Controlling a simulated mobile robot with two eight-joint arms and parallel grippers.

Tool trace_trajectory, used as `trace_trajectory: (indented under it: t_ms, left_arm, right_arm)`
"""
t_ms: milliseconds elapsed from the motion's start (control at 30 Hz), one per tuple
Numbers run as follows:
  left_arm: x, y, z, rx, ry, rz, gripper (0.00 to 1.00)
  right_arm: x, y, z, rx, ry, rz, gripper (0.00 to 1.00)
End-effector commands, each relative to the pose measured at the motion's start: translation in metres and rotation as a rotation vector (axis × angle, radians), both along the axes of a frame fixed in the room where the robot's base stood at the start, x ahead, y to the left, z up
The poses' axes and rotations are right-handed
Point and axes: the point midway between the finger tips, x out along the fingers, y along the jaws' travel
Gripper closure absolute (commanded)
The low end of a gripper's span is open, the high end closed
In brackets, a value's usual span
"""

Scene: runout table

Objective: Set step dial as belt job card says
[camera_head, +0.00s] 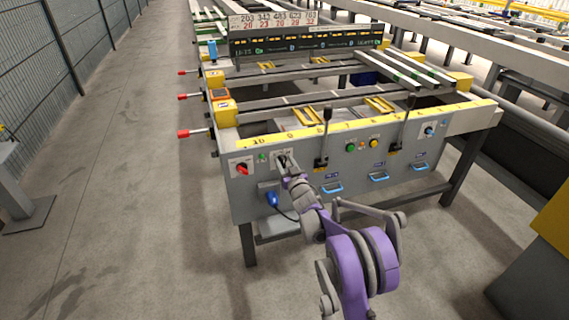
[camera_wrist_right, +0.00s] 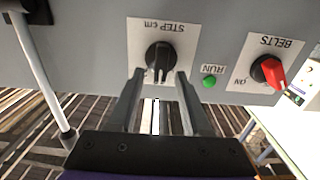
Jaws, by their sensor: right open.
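The step dial is a black knob on a white plate marked STEP cm, on the front of the grey runout table (camera_head: 345,195); the knob (camera_wrist_right: 160,58) shows upside down in the right wrist view. My right gripper (camera_wrist_right: 158,82) is open, its fingers pointing at the panel with their tips just below and to either side of the knob. I cannot tell whether they touch it. In the head view the right gripper (camera_head: 284,166) covers most of the dial. A number board (camera_head: 272,20) stands at the back; I cannot identify the belt job card. My left gripper is not in view.
A red BELTS switch (camera_wrist_right: 270,70) and a green RUN button (camera_wrist_right: 208,81) sit beside the dial. Black levers (camera_head: 322,140) and blue handles (camera_head: 332,188) are further right. A blue item (camera_head: 272,199) on a cable hangs below. Bare floor lies left.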

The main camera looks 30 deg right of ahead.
Motion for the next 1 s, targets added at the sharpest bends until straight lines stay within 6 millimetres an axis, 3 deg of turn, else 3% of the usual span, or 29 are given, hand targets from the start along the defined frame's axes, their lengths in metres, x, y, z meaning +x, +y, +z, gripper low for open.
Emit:
trace_trajectory:
  t_ms: [267, 567, 1000]
  left_arm:
    - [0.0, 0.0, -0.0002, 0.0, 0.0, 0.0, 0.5]
    - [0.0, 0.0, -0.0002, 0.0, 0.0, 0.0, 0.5]
    - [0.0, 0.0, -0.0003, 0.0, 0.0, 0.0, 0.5]
  right_arm:
    - [0.0019, -0.0003, 0.0003, 0.0, 0.0, 0.0, 0.51]
    - [0.0016, -0.0005, 0.0002, 0.0, 0.0, 0.0, 1.0]
    - [0.0017, 0.0001, 0.0, -0.022, 0.006, 0.0, 1.0]
